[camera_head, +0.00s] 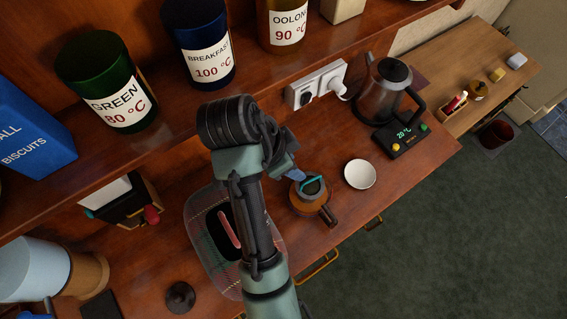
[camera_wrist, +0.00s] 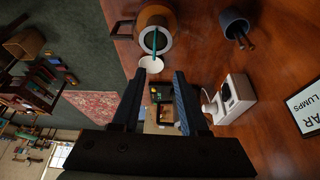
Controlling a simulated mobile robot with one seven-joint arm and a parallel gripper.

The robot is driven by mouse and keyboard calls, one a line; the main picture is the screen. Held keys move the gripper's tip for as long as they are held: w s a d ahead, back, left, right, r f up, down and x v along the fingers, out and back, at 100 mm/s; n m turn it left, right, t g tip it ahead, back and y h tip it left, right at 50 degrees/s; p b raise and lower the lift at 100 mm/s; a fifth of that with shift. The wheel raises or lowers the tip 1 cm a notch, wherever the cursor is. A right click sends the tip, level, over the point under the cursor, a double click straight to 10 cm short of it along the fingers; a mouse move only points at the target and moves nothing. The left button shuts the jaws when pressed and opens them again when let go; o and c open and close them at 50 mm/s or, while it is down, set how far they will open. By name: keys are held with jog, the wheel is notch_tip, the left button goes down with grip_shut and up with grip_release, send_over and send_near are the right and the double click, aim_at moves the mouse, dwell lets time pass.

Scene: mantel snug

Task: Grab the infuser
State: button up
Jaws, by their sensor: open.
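The infuser shows as a teal loop handle (camera_head: 314,183) standing out of the open top of a brown-orange pot (camera_head: 305,206) on the wooden counter. In the wrist view the infuser's teal handle (camera_wrist: 154,42) crosses the dark mouth of the pot (camera_wrist: 142,18), beyond the fingertips. The infuser's lower part is hidden inside the pot. My gripper (camera_head: 292,174) is just to the upper left of the pot in the head view, partly hidden by my wrist. In the wrist view my gripper (camera_wrist: 158,76) has its fingers apart with nothing held between them.
A small white bowl (camera_head: 360,174) stands right of the pot. A kettle (camera_head: 383,90) and its display base (camera_head: 401,137) are behind it. A socket (camera_head: 317,84) is on the wall. The shelf with canisters (camera_head: 107,80) overhangs.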

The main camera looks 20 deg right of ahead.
send_over(312, 180)
jog(key=a, duration=0.2)
notch_tip(312, 180, down, 6)
jog(key=shift+s+f+b, duration=0.1)
jog(key=shift+b, duration=0.3)
jog(key=shift+s+p+x, duration=0.15)
jog(key=shift+p+x, duration=0.3)
jog(key=shift+x, duration=1.05)
jog(key=shift+s+p+x, duration=0.1)
jog(key=shift+p+x, duration=0.35)
jog(key=shift+x, duration=1)
jog(key=shift+w+a+f, duration=0.1)
jog(key=shift+w, duration=0.05)
grip_shut()
